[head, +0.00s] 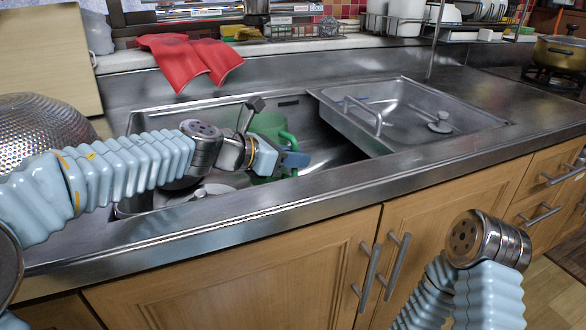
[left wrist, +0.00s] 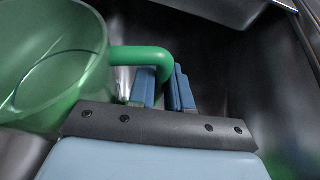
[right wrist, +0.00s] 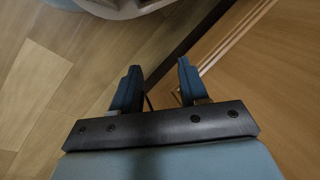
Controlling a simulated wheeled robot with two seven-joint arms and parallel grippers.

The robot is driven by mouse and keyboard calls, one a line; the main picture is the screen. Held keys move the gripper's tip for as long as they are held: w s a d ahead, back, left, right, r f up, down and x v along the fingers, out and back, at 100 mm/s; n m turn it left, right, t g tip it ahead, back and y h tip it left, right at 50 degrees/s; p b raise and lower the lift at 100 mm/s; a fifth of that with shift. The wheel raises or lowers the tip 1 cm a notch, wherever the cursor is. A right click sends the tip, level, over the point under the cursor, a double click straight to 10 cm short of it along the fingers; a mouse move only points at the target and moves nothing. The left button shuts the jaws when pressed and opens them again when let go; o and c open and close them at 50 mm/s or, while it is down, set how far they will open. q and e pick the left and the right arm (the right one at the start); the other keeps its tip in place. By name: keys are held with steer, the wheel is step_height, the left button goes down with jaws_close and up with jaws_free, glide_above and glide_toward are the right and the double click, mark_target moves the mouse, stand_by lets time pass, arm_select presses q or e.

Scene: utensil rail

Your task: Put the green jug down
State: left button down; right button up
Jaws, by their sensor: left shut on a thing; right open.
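The green jug (head: 268,126) is in the left sink basin in the head view, partly hidden behind my left gripper (head: 291,160). In the left wrist view the jug (left wrist: 50,60) is translucent, looks empty and has a solid green handle (left wrist: 140,56). My left gripper (left wrist: 166,88) is shut on the handle. I cannot tell if the jug's base touches the basin floor. My right gripper (right wrist: 156,85) is open and empty in the right wrist view, by the cabinet fronts and above the wooden floor.
The steel sink (head: 235,207) has a raised drainer tray (head: 405,110) on its right side. A red cloth (head: 190,60) lies at the back edge. A metal colander (head: 40,125) stands at the left.

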arm_select(q)
steer(key=shift+f, duration=0.45)
steer(key=shift+f, duration=0.1)
steer(key=c, duration=1.1)
jaws_free()
steer(key=shift+o, duration=0.2)
steer(key=shift+r, duration=0.2)
steer(key=v, duration=1.2)
steer(key=shift+p, duration=0.4)
steer(key=shift+f, duration=0.15)
